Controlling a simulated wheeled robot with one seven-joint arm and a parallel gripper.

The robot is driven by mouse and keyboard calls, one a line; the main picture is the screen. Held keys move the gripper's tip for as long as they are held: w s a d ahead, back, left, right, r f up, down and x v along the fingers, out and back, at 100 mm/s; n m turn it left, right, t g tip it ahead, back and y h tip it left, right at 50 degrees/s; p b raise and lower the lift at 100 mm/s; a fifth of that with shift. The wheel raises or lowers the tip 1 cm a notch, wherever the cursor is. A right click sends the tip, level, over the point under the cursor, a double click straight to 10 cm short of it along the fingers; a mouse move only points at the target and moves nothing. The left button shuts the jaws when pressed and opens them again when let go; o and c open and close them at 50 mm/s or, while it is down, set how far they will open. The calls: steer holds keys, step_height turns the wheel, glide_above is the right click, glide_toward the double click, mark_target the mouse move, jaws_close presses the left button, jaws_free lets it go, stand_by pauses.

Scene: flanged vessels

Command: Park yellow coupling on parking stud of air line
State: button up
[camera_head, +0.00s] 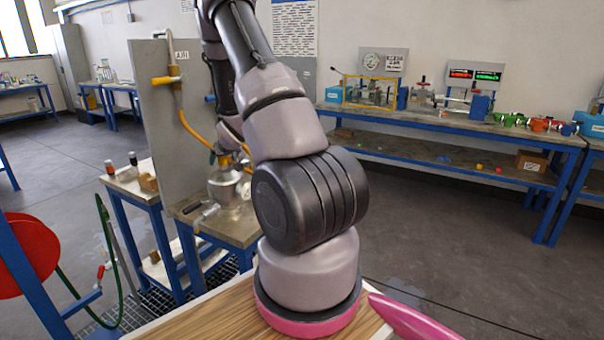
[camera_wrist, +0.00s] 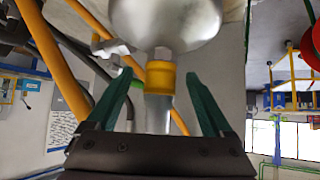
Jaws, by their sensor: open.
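A yellow coupling (camera_wrist: 160,76) sits against a metal fitting on the round metal vessel (camera_wrist: 165,18) in the wrist view. My gripper (camera_wrist: 158,80) is open, with one teal finger on each side of the coupling. A gap shows between each finger and the coupling. In the head view, the vessel (camera_head: 229,187) stands on a small bench, partly behind my arm. The orange air hose (camera_head: 190,127) hangs from piping on the grey panel (camera_head: 155,110). My arm hides most of my gripper there. I cannot clearly pick out the parking stud.
The bench (camera_head: 245,230) under the vessel has blue legs. A second small bench (camera_head: 118,180) with bottles stands to its left. A red reel (camera_head: 28,255) and a green hose (camera_head: 108,250) are at the front left. Open floor lies to the right.

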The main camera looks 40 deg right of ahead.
jaws_close()
steer(key=shift+r, duration=0.2)
steer(key=shift+r, duration=2.35)
